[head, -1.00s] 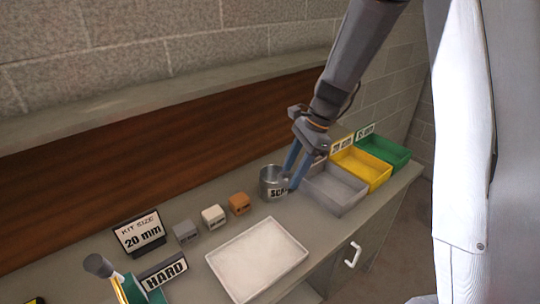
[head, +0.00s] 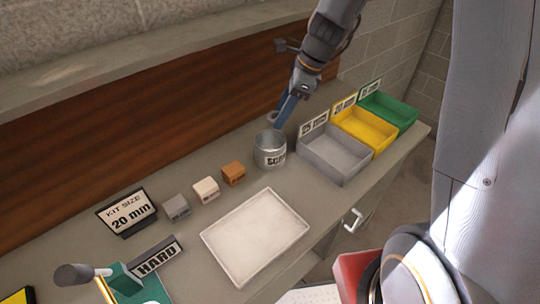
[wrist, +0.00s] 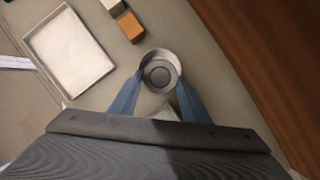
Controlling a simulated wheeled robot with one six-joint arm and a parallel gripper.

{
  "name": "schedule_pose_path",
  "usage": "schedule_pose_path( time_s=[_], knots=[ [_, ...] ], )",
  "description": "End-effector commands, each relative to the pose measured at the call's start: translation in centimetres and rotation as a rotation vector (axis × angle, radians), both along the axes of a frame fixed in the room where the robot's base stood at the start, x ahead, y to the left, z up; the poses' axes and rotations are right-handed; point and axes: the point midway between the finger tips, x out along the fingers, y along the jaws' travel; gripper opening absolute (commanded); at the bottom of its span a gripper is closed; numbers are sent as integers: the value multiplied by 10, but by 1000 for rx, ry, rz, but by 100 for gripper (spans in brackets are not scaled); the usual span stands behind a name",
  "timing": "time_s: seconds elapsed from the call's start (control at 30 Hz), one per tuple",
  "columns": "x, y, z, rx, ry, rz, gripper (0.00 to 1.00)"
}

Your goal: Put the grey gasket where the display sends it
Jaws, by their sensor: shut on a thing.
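My gripper (head: 282,118) is shut on a small grey ring, the grey gasket (head: 272,117), just above and behind the rim of the metal SCRAP can (head: 270,150). In the wrist view a pale ring (wrist: 160,54) sits between the blue fingertips (wrist: 160,80); gasket and can overlap there and are hard to separate. The display (head: 128,212) reads "KIT SIZE 20 mm". To the right stand a grey bin (head: 335,160), a yellow bin (head: 366,133) with a 20 mm label (head: 343,104), and a green bin (head: 389,110).
Grey (head: 176,207), white (head: 206,190) and orange (head: 233,173) blocks stand in a row left of the can. An empty white tray (head: 255,235) lies in front. A green device (head: 125,280) stands at lower left. A wooden backboard (head: 130,160) runs behind the counter.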

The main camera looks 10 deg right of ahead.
Motion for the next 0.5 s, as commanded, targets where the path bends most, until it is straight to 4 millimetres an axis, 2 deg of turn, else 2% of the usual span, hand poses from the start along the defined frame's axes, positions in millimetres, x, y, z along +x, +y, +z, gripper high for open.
schedule_pose_path(
  time_s=[0.03, 0.2, 0.5],
  knots=[
    [1, 0, -9, 0, 0, 0, 17],
    [1, -1, -20, 0, -1, -1, 17],
    [0, -1, -21, 0, -1, -1, 17]
  ],
)
